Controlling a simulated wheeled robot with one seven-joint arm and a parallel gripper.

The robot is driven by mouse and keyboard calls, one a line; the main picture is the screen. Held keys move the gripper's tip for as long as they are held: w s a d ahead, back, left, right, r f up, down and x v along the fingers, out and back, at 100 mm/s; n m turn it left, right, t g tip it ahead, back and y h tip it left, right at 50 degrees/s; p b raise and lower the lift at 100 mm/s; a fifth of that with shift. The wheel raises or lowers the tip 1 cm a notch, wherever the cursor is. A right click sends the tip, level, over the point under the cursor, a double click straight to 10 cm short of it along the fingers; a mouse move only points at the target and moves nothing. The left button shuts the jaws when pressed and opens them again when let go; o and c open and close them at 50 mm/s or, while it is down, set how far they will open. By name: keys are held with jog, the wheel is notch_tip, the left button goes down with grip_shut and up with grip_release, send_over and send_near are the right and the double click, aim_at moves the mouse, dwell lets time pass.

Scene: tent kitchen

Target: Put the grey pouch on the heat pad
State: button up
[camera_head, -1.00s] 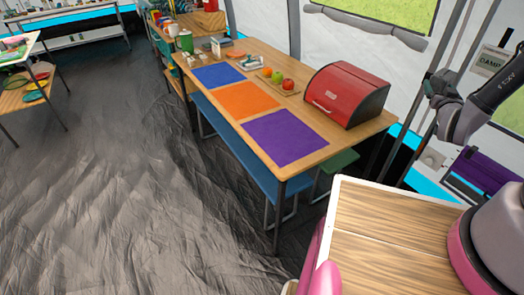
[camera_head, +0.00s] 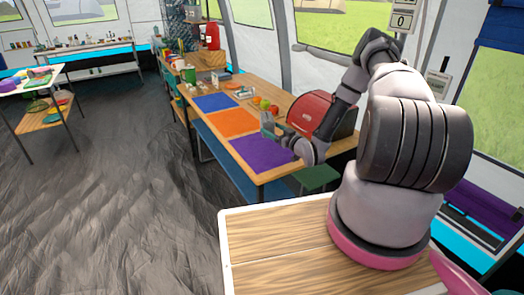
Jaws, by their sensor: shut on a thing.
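My gripper (camera_head: 272,127) is over the wooden table, in front of the red bread box and above the purple mat's far edge. It is shut on a small greyish thing (camera_head: 267,117) that looks like the grey pouch, though it is too small to be sure. Three flat mats lie in a row on the table: blue (camera_head: 215,102), orange (camera_head: 232,122) and purple (camera_head: 258,154). I cannot tell which of these, if any, is the heat pad.
The red bread box (camera_head: 312,109) stands at the table's right, partly behind my arm. Fruit (camera_head: 264,104) and a small metal item (camera_head: 243,92) sit at the back. A blue bench (camera_head: 224,163) and green stool (camera_head: 318,176) are below. The floor at left is clear.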

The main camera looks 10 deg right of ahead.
jog(key=shift+y, duration=0.3)
notch_tip(320, 180, down, 6)
jog(key=shift+a, duration=0.15)
jog(key=shift+f, duration=2.2)
jog(key=shift+f, duration=0.1)
jog(key=o, duration=1.4)
jog(key=shift+s+d, duration=0.1)
jog(key=shift+d, duration=0.1)
jog(key=v, duration=1.1)
jog(key=shift+s+r, duration=0.2)
jog(key=shift+s, duration=0.2)
